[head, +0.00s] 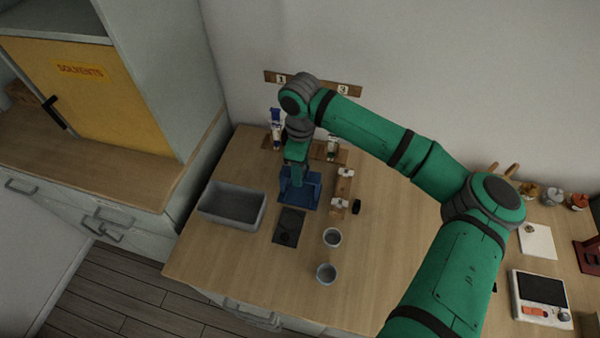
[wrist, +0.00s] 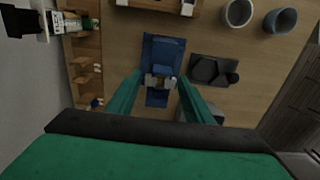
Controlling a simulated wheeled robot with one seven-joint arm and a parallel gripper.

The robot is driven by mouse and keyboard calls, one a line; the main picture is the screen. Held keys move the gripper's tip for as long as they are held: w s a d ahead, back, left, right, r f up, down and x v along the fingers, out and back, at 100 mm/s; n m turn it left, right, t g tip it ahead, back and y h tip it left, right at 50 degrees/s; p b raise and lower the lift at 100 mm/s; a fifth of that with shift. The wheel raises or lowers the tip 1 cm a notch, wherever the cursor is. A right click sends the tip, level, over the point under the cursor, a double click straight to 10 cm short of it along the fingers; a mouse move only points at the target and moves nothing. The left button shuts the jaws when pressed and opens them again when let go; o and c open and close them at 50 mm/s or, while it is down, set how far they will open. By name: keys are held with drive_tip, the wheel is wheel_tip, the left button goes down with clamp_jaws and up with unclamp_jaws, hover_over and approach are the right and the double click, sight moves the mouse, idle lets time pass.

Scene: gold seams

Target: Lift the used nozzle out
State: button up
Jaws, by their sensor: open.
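A blue stand (head: 311,189) is on the wooden table, and it also shows in the wrist view (wrist: 163,48). My gripper (wrist: 159,78) is open, with one green finger on each side of this piece. I see gaps between the fingers and the piece, though its height against the fingertips is hard to judge. In the head view my gripper (head: 295,172) is over the stand, and my wrist hides the piece.
A grey bin (head: 232,203) stands left of the stand. Wooden racks with small white parts (head: 345,173) stand right of and behind the stand. The table's front left is clear.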

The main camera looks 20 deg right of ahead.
drive_tip(key=shift+f, duration=1)
drive_tip(key=c, duration=0.6)
drive_tip(key=shift+r, duration=4.25)
